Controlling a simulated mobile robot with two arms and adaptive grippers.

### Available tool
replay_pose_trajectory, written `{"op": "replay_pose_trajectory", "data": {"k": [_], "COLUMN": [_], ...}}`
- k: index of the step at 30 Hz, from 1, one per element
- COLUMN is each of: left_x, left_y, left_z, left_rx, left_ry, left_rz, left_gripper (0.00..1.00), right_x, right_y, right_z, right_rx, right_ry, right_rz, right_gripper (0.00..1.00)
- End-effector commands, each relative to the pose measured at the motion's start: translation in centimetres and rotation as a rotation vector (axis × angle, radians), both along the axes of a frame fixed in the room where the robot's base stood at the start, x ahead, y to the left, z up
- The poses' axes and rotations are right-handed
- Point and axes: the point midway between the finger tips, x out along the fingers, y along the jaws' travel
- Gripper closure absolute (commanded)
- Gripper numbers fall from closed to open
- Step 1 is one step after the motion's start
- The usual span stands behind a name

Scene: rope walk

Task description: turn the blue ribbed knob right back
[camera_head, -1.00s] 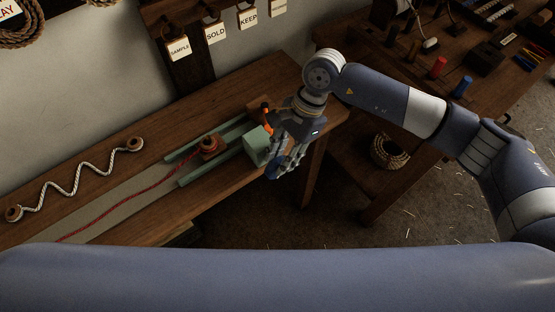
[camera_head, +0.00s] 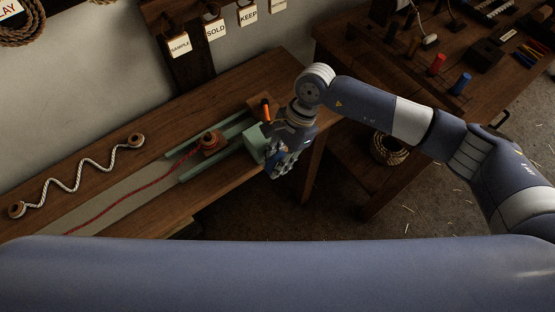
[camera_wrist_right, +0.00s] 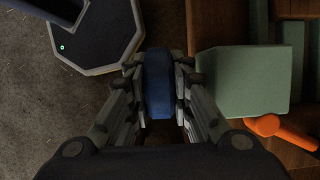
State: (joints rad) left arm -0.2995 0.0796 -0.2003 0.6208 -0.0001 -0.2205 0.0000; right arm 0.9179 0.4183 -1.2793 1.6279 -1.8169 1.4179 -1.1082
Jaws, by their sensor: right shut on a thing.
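The blue ribbed knob (camera_wrist_right: 159,84) is on the side of a green block (camera_wrist_right: 243,80) at the end of the green rails. My right gripper (camera_wrist_right: 159,88) is shut on the knob, one finger on each side of it. In the head view my right gripper (camera_head: 283,164) is at the bench's right end beside the green block (camera_head: 257,143), and it hides most of the knob. My left gripper is not in view.
An orange handle (camera_head: 265,112) stands beside the block. A red rope (camera_head: 138,190) runs to a wooden carriage (camera_head: 210,142) between the rails. A white zigzag rope (camera_head: 77,177) lies at left. A workbench (camera_head: 375,70) stands at right.

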Motion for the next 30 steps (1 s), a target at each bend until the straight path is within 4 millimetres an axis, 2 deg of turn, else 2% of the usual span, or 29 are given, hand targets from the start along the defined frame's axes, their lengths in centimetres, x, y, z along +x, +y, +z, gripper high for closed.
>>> {"op": "replay_pose_trajectory", "data": {"k": [8,21,30], "left_x": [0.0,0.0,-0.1], "left_y": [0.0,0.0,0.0], "left_z": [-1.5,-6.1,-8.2], "left_rx": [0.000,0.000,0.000], "left_ry": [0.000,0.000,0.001], "left_rz": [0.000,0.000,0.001], "left_gripper": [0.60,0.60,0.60], "right_x": [0.0,-0.1,-0.2], "right_y": [0.2,0.4,0.4], "right_z": [-0.1,-0.4,-0.2], "right_rx": [-0.089,-0.347,-0.460], "right_ry": [-0.071,-0.262,-0.342], "right_rz": [0.005,0.004,0.001], "right_gripper": [1.00,1.00,1.00]}}
